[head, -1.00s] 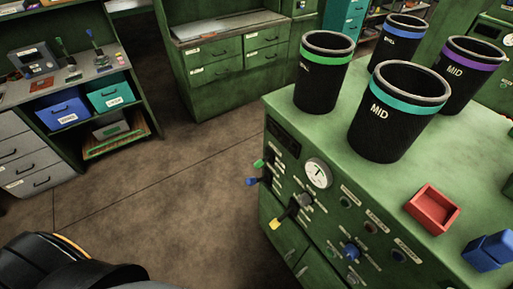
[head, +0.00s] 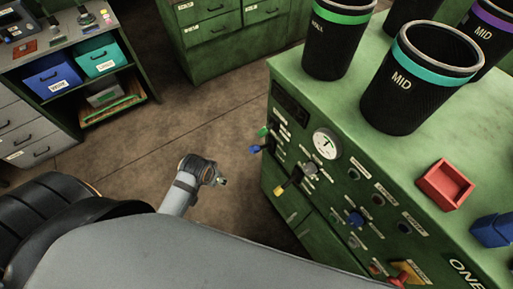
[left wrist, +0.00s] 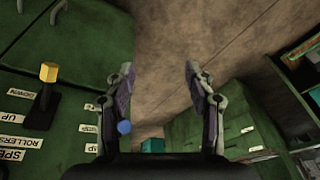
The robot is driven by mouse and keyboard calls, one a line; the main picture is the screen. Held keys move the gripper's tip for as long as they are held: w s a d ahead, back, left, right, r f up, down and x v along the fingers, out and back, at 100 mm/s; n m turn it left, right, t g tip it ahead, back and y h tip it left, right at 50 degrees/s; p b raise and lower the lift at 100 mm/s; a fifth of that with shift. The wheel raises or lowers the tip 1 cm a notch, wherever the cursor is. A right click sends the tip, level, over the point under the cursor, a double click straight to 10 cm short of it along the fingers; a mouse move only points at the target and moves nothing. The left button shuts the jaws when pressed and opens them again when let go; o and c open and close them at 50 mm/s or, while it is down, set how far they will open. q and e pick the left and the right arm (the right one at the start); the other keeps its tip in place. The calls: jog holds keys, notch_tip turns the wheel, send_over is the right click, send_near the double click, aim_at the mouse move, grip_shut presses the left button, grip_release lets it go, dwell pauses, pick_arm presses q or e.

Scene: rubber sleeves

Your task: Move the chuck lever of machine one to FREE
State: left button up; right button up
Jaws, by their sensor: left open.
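The green machine (head: 330,215), marked ONE on its top edge, has small levers on its front panel. A green-tipped lever (head: 263,132) and a blue-tipped lever (head: 255,149) stick out at the panel's left side. A yellow-tipped lever (head: 281,190) sits below them and also shows in the left wrist view (left wrist: 48,73), near labels UP and DOWN. I cannot read which lever is the chuck's. My left gripper (head: 221,181) is left of the panel, apart from the levers. In the left wrist view its fingers (left wrist: 160,72) are open and empty; a blue knob (left wrist: 124,127) shows beside one finger.
Black bins, one with a teal band (head: 395,110), stand on the machine's top with a red tray (head: 444,185) and a blue block (head: 493,230). A red-tipped lever (head: 400,277) is lower right. Bare floor (head: 150,130) lies left of the machine.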

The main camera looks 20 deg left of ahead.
pick_arm(q)
notch_tip(320, 180, up, 6)
jog(key=w+d+m+h, duration=0.1)
jog(key=w+d, duration=0.1)
jog(key=w, duration=0.1)
jog(key=m+h, duration=0.3)
jog(key=m, duration=0.1)
send_near(254, 146)
notch_tip(254, 146, down, 2)
jog(key=x, duration=1.1)
jog(key=shift+w+d+r+p, duration=0.2)
jog(key=shift+d+p, duration=0.1)
jog(key=shift+c, duration=0.4)
grip_shut()
